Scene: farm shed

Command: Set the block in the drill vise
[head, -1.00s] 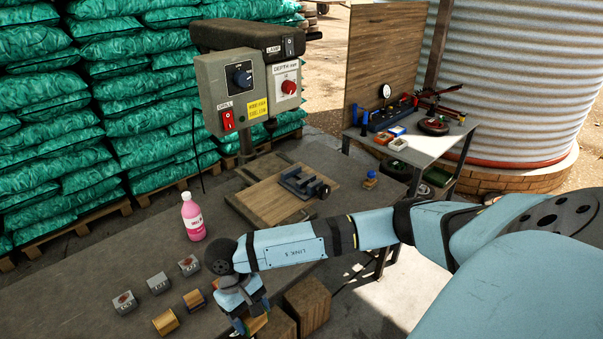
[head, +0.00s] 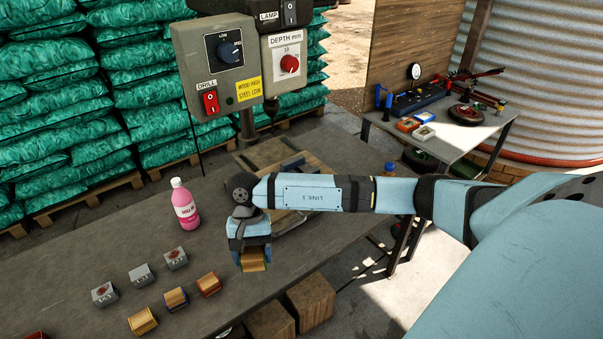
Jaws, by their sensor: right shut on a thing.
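My right gripper (head: 251,252) is shut on a wooden block (head: 253,265), which shows below the fingers above the workbench. The drill vise (head: 292,163) sits on the drill table behind my right forearm. My arm hides most of it, and only part shows above the arm. The gripper and block are to the left of and nearer than the vise, apart from it. My left gripper is not in view.
Several loose blocks, grey (head: 141,275) and wooden (head: 174,299), stand on the bench (head: 80,255) at the left. A pink bottle (head: 185,205) stands behind them. The drill's control box (head: 222,65) hangs above the bench. A side table (head: 455,135) holds tools.

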